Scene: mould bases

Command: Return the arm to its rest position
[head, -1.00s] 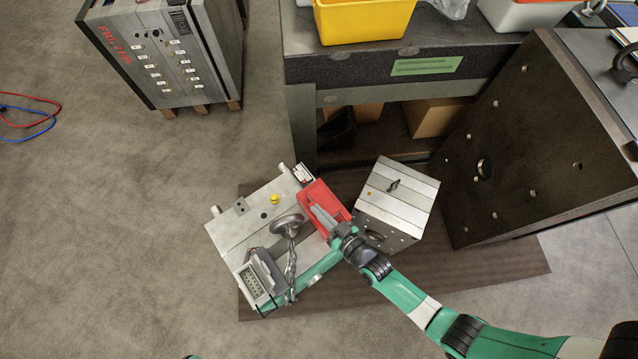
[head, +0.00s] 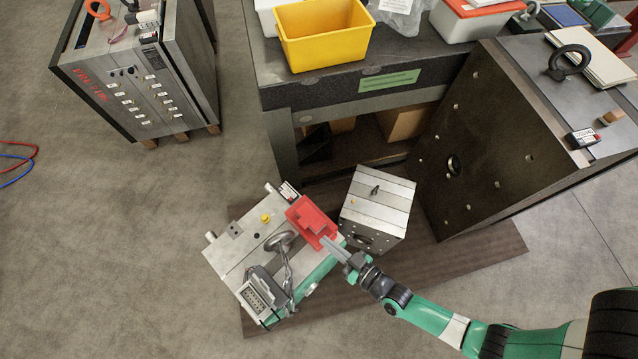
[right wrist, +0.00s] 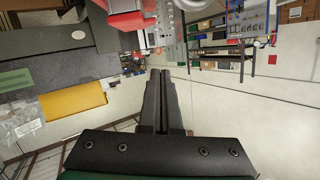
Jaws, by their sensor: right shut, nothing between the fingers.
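My right arm comes in from the lower right in the head view. Its gripper (head: 324,240) is shut and empty, with its tips at the near edge of a red open box (head: 309,216). I cannot tell whether the tips touch the box. In the right wrist view the two dark fingers (right wrist: 163,74) lie together with nothing between them. A red thing shows at the top edge there. The red box sits on a grey mould base (head: 236,246) with a green side and a connector block. My left gripper is not in view.
A smaller mould block (head: 380,202) stands close to the right of the red box. A large dark mould plate (head: 490,150) rises behind my right arm. A workbench with a yellow bin (head: 325,38) stands at the back.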

